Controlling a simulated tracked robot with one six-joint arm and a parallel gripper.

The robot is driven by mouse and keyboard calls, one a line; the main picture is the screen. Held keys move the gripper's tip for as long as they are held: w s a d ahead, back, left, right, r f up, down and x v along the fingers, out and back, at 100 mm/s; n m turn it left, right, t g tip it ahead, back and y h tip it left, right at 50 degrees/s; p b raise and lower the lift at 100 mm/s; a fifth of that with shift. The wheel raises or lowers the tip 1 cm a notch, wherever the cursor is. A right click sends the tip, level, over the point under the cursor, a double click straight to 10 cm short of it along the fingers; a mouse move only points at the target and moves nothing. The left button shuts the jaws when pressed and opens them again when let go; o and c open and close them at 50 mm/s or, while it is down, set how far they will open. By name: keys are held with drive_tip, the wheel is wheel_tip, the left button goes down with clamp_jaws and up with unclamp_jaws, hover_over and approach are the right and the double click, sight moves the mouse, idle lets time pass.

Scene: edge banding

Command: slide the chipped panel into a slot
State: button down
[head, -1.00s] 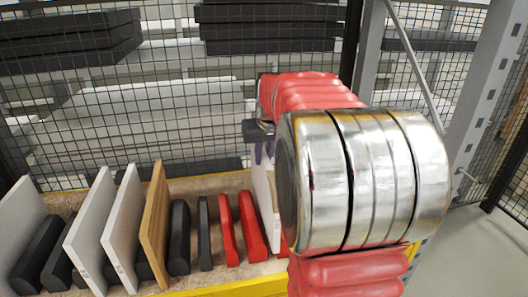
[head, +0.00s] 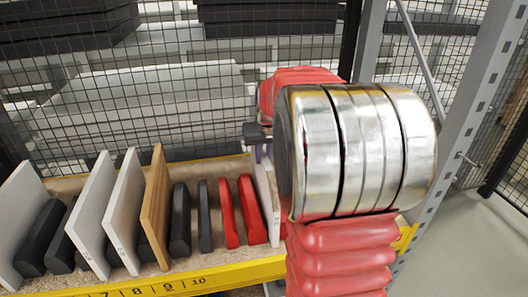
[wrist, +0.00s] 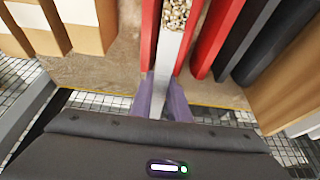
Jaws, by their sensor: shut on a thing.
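My gripper (wrist: 160,103) is shut on the chipped panel (wrist: 165,60), with its two purple fingers on either side. The panel is thin and white, with a speckled, rough chip (wrist: 178,14) at the top of the wrist view. In the head view the panel (head: 266,195) stands upright at the rack, just right of two red dividers (head: 249,210). The wrist view shows red on both sides, a red divider (wrist: 150,35) at left and another (wrist: 212,45) at right. My arm hides the panel's right side in the head view. I cannot tell whether its lower edge touches the rack floor.
The rack's yellow numbered rail (head: 190,284) runs along the front. Left of the red dividers stand black dividers (head: 180,222), a wooden panel (head: 155,210) and several white panels (head: 95,205). A wire mesh fence (head: 150,110) rises behind, and a grey post (head: 478,100) stands at right.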

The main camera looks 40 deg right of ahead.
drive_tip(key=shift+f, duration=0.2)
idle(0.3)
drive_tip(key=c, duration=1.6)
unclamp_jaws()
drive_tip(key=shift+f, duration=0.1)
drive_tip(key=shift+f, duration=0.1)
drive_tip(key=v, duration=1.4)
drive_tip(key=shift+d, duration=0.1)
